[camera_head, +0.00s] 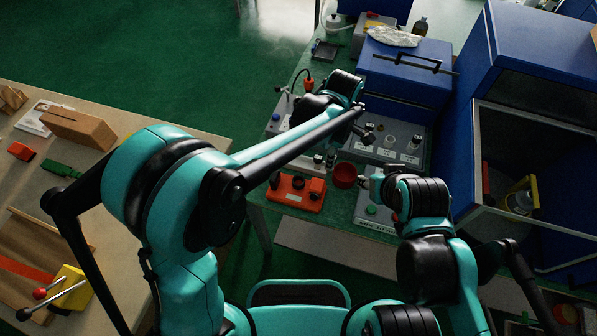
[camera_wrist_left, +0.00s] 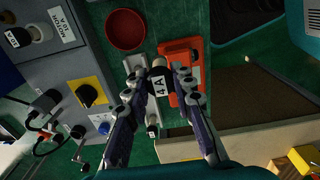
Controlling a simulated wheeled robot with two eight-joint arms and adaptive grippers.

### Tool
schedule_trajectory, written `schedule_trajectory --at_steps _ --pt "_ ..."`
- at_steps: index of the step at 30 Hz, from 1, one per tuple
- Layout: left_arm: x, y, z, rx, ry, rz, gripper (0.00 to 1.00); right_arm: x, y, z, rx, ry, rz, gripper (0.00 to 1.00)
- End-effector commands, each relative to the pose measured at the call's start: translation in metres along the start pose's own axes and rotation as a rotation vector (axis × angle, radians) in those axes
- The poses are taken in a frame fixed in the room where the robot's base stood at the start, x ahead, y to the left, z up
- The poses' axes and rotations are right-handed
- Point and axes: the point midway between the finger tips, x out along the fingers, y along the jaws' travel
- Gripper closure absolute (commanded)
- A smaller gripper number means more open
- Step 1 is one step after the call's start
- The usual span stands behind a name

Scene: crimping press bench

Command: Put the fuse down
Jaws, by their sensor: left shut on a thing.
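The fuse is between the fingertips, above a pale grey strip beside an orange-red box (camera_wrist_left: 186,72). In the head view my left forearm hides most of that hand, and the fuse cannot be made out. The orange box (camera_head: 296,192) shows below the forearm. My right gripper (camera_head: 374,184) is by the red bowl; its fingers are too small and covered to read.
A red bowl (camera_head: 345,175) stands close by; it also shows in the left wrist view (camera_wrist_left: 125,30). Another small fuse-like part (camera_wrist_left: 152,130) stands near the left finger. A blue cabinet (camera_head: 535,60) stands right.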

Motion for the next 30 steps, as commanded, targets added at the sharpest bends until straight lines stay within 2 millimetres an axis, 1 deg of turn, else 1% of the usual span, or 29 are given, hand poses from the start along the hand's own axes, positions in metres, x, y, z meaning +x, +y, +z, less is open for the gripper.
schedule_trajectory --at_steps 1,6,9,12,17,24,26,30 --pt "0.012 -0.003 -0.014 -0.005 0.0 0.0 1.0 0.007 0.0 0.005 0.0 0.0 0.0 0.6" --pt "0.037 -0.012 -0.054 -0.005 0.0 0.0 1.0 0.018 0.0 0.013 0.0 0.0 0.0 0.6" --pt "0.047 -0.017 -0.072 -0.003 0.0 0.0 1.0 0.022 0.0 0.016 0.0 0.0 0.0 0.6" --pt "0.053 -0.019 -0.083 -0.001 0.0 0.0 1.0 0.025 0.0 0.018 0.0 0.0 0.0 0.6" --pt "0.059 -0.021 -0.088 0.002 0.0 0.0 1.0 0.027 0.0 0.019 0.0 0.0 0.0 0.6" --pt "0.094 -0.021 -0.088 0.002 0.0 0.0 1.0 0.042 0.0 0.03 0.0 0.0 0.0 0.6" --pt "0.097 -0.021 -0.088 0.002 0.0 0.0 1.0 0.042 0.0 0.03 0.0 0.0 0.0 0.6" --pt "0.095 -0.021 -0.088 0.002 0.0 0.0 1.0 0.04 0.0 0.029 0.0 0.0 0.0 0.6"
